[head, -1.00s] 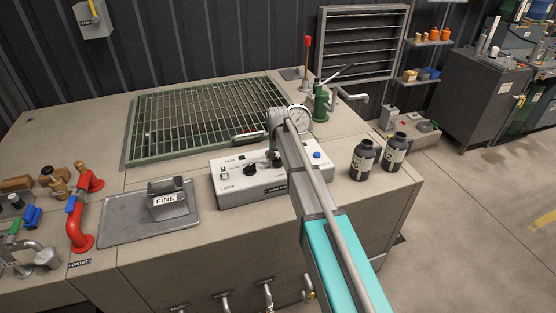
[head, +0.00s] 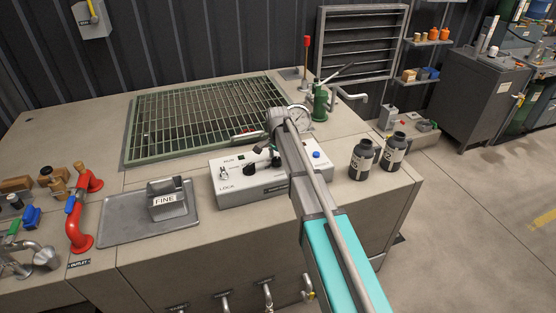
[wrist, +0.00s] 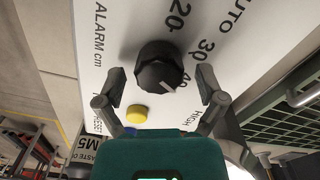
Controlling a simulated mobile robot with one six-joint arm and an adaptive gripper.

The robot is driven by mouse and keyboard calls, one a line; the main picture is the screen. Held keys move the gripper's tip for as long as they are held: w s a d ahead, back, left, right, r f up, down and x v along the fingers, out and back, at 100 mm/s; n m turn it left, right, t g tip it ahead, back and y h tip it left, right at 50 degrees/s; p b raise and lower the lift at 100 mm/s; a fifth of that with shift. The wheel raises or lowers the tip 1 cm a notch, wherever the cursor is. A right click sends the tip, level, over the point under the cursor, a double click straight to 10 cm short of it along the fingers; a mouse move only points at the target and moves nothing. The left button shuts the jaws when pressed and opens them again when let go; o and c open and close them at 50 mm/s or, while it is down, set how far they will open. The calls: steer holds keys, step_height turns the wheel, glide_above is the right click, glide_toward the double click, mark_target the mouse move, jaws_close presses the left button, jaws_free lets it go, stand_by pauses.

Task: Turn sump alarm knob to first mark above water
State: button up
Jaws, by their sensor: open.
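The black alarm knob (wrist: 158,66) fills the middle of the wrist view, on a white panel marked "ALARM cm", with 20, 30, 40 and HIGH around it. A small pale mark on the knob faces the bottom of that view, near the 40 side. My gripper (wrist: 160,76) is open, with one finger on each side of the knob; contact cannot be told. In the head view the white control box (head: 226,187) stands on the bench, and my arm covers its right part. The green sump grating (head: 185,125) lies behind it; the water level cannot be read.
A yellow button (wrist: 137,113) sits close to the left finger. A blue button (head: 316,154) is at the box's right end. Two dark bottles (head: 362,160) stand to the right, a FINE block (head: 168,200) to the left. A round gauge (head: 301,117) is behind my arm.

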mark_target(278, 158)
steer(key=shift+m, duration=0.4)
steer(key=shift+r+p, duration=0.8)
step_height(278, 158, up, 12)
steer(key=r+p, duration=0.1)
steer(key=p, duration=1.1)
steer(key=s+d+f+n+b, duration=0.3)
steer(key=s+f, duration=0.1)
steer(key=s, duration=0.5)
steer(key=s+d+f+n+b, duration=0.4)
steer(key=s, duration=0.6)
steer(key=s+d+f+n+b, duration=0.3)
steer(key=s+f+n+b, duration=0.1)
steer(key=s, duration=0.5)
steer(key=shift+s+d, duration=0.2)
steer(key=shift+d, duration=0.1)
steer(key=shift+s, duration=0.35)
steer(key=shift+c, duration=0.2)
stand_by(0.6)
